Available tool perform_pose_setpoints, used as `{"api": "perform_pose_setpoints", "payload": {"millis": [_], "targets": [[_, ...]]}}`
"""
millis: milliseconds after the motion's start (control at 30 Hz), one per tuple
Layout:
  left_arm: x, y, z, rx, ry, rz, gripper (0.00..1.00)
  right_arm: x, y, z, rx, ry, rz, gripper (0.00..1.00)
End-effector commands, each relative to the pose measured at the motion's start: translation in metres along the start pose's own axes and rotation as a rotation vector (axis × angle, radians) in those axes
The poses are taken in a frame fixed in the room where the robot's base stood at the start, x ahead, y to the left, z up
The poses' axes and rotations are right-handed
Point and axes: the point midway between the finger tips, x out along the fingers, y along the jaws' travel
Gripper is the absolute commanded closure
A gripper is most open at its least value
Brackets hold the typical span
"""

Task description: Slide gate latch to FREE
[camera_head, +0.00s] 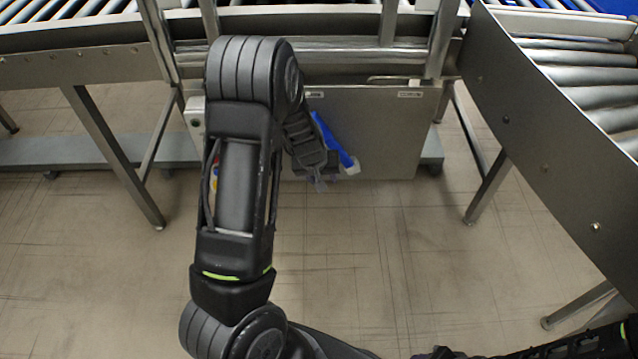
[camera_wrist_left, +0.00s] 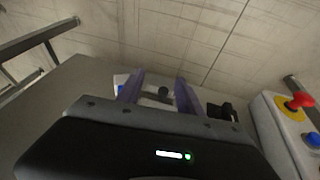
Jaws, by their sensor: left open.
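A steel panel (camera_head: 385,140) hangs under the conveyor, with two small labels too small to read. A thin metal bar with a pale piece (camera_head: 413,83) runs along its top edge near the right label; I cannot tell for sure if this is the gate latch. My left gripper (camera_head: 320,183) is low in front of the panel, open, left of and well below that bar. In the left wrist view my open fingers (camera_wrist_left: 158,90) stand either side of a white part with a dark round knob (camera_wrist_left: 163,91); contact cannot be told.
A blue object with a white end (camera_head: 337,143) is partly hidden behind my left gripper. A control box (camera_wrist_left: 278,122) with a red button (camera_wrist_left: 301,102) and a blue button stands beside the panel. A roller conveyor (camera_head: 560,130) slopes at right. The floor in front is clear.

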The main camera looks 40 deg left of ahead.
Motion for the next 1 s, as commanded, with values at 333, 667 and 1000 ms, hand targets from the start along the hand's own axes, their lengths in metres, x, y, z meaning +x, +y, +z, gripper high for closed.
{"api": "perform_pose_setpoints", "payload": {"millis": [333,667,1000], "targets": [[-0.014,-0.021,-0.052,-0.067,0.072,0.014,0.57,0.018,0.007,0.000,-0.001,0.002,0.000,0.64],[0.000,-0.022,-0.051,-0.066,0.071,0.012,0.57,0.023,0.009,0.000,-0.001,0.001,0.000,0.64],[0.051,-0.021,-0.053,-0.065,0.069,0.012,0.57,0.037,0.014,0.000,0.000,0.001,0.000,0.64]]}}
